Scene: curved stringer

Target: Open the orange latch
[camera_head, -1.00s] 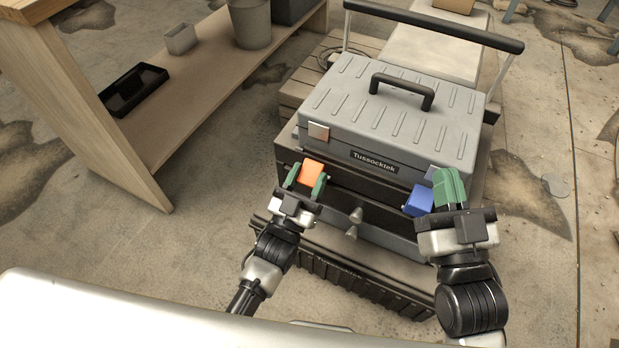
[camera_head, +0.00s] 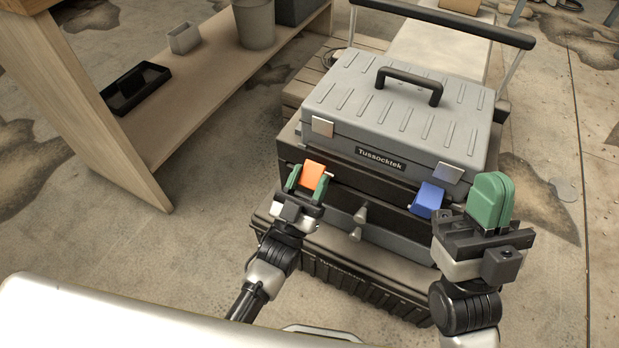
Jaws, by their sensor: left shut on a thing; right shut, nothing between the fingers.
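The orange latch (camera_head: 313,175) is on the front left of the grey toolbox (camera_head: 398,118), below a metal catch plate (camera_head: 322,127). It is tilted out from the front and stands apart from the plate. My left gripper (camera_head: 306,186) has its green fingers on either side of the orange latch and is shut on it. The blue latch (camera_head: 428,200) on the front right also hangs tilted out, below its own metal plate (camera_head: 448,173). My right gripper (camera_head: 491,200) is shut and empty, to the right of the blue latch and apart from it.
The toolbox sits on a dark drawer unit with grey knobs (camera_head: 360,215) above a ribbed black case (camera_head: 345,272). A black push handle (camera_head: 440,20) rises behind. A wooden shelf (camera_head: 175,110) with a black tray (camera_head: 135,88) stands left. Floor on the right is clear.

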